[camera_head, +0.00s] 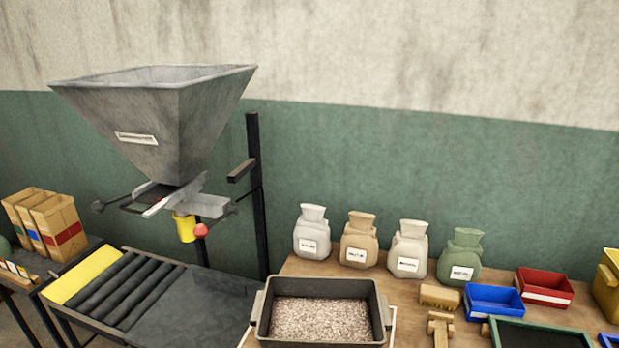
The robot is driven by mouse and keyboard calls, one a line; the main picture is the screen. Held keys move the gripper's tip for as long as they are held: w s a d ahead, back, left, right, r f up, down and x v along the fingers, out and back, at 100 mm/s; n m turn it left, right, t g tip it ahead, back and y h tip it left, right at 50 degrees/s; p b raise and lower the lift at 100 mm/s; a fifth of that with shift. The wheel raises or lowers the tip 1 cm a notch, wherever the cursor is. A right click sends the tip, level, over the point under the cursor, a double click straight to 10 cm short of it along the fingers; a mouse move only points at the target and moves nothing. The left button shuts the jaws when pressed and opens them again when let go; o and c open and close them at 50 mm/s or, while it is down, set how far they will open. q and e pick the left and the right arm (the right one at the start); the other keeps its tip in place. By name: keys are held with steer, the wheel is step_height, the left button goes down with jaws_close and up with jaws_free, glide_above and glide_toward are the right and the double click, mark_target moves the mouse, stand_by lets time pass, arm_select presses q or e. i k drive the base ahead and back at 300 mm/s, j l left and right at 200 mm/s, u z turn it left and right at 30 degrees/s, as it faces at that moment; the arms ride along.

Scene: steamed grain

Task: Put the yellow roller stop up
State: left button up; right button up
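A roller table (130,290) with dark rollers stands at the lower left. A yellow plate (80,277) lies along its left end, beside the first roller, and looks like the roller stop. It appears to lie flat or nearly flat; its exact tilt is hard to tell. Neither of my grippers shows in the head view.
A grey hopper (165,120) hangs above the rollers, with a yellow cylinder (185,227) and red knob (201,230) below. A grain-filled tray (383,309) stands on the wooden table. Several sacks (312,232) and colored bins (493,301) stand right. Cartons (55,227) stand left.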

mark_target(64, 288)
steer(key=u, duration=1.65)
steer(key=i+j, duration=0.25)
steer(key=i, duration=0.25)
steer(key=i+j, duration=0.25)
steer(key=i, duration=0.3)
steer(key=i+j, duration=0.2)
steer(key=i, duration=0.3)
steer(key=i+j+u, duration=0.1)
steer(key=i+j, duration=0.15)
steer(key=i, duration=0.3)
steer(key=i+j, duration=0.2)
steer(key=i, duration=0.35)
steer(key=i+j, duration=0.2)
steer(key=i, duration=0.3)
